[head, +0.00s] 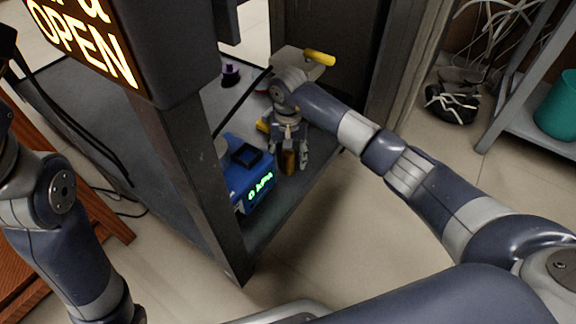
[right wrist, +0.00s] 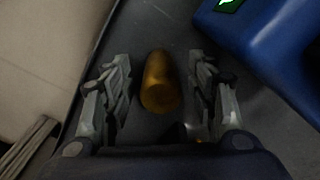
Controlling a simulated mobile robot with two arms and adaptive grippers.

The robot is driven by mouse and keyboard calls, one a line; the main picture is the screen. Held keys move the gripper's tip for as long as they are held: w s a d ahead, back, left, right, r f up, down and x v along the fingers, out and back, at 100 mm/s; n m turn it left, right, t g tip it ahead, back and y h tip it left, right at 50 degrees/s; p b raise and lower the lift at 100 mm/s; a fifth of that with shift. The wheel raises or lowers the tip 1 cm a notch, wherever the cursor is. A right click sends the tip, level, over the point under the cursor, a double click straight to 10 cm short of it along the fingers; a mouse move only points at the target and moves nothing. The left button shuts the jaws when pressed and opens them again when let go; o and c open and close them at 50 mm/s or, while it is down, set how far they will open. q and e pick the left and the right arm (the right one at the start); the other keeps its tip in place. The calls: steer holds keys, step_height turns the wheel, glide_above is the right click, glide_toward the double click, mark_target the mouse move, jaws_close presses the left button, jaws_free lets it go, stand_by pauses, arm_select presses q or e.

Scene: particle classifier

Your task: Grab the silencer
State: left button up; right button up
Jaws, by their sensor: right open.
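A brass-coloured cylinder, which I take to be the silencer (right wrist: 161,84), stands on the dark grey shelf. It lies between the two fingers of my right gripper (right wrist: 160,63) in the right wrist view, with a gap on each side. In the head view the cylinder (head: 288,162) shows between the fingers of the right gripper (head: 291,165), which points down and is open. My left arm shows at the left edge of the head view, but its gripper is out of sight.
A blue box with a lit green display (head: 258,191) stands just left of the right gripper; it also shows in the right wrist view (right wrist: 262,42). A dark post (head: 190,180) under a lit OPEN sign (head: 82,42) rises in front. The shelf's edge is close by.

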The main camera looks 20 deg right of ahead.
steer(key=shift+f, duration=0.15)
steer(key=shift+c, duration=0.4)
steer(key=c, duration=1.1)
